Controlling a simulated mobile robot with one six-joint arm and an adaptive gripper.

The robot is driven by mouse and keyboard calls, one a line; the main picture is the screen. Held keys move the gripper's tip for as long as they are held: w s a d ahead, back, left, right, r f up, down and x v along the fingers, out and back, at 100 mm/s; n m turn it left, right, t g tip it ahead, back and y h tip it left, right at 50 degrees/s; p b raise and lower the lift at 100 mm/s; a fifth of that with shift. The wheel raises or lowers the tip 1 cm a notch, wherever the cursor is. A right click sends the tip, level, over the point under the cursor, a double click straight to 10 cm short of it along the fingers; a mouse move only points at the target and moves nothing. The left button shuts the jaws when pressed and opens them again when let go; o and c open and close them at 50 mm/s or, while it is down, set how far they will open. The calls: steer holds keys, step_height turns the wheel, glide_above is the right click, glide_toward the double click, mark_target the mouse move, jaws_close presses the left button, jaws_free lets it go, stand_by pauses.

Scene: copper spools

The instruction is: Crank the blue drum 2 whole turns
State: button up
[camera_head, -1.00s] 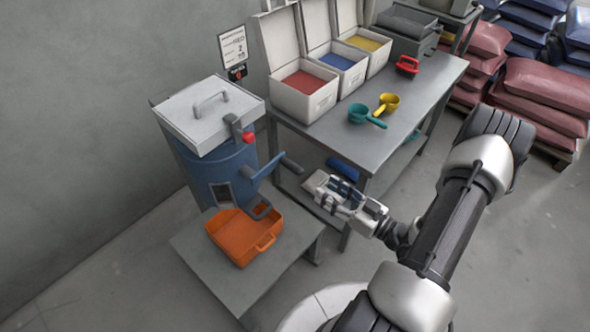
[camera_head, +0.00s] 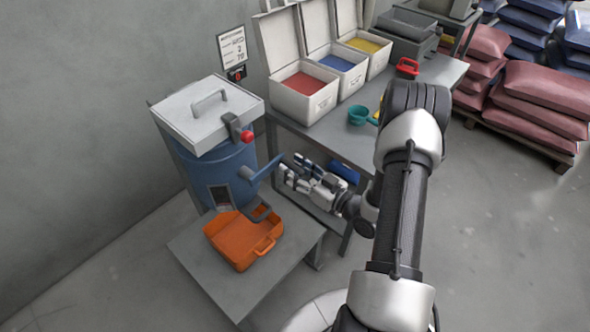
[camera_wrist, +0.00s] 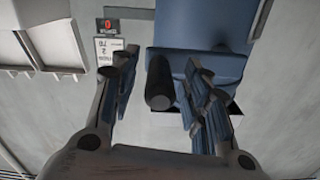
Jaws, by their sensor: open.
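The blue drum (camera_head: 222,165) stands against the wall at the left, with a white lid (camera_head: 207,113) and a red knob (camera_head: 247,137) on its front latch. Its blue crank arm (camera_head: 262,170) sticks out to the right and ends in a dark handle (camera_head: 291,164). In the wrist view the dark handle (camera_wrist: 159,84) lies between my open fingers, nearer the left one, with gaps on both sides. My gripper (camera_head: 290,176) is open at the handle's outer end in the head view. Whether a finger touches the handle cannot be told.
An orange tray (camera_head: 240,240) sits on a low grey stand below the drum's outlet. A grey table (camera_head: 345,140) to the right holds white bins of powder, a teal scoop (camera_head: 359,114) and a red-handled item (camera_head: 407,67). A wall sign (camera_head: 232,47) hangs behind.

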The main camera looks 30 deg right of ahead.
steer(key=shift+c, duration=0.5)
jaws_close()
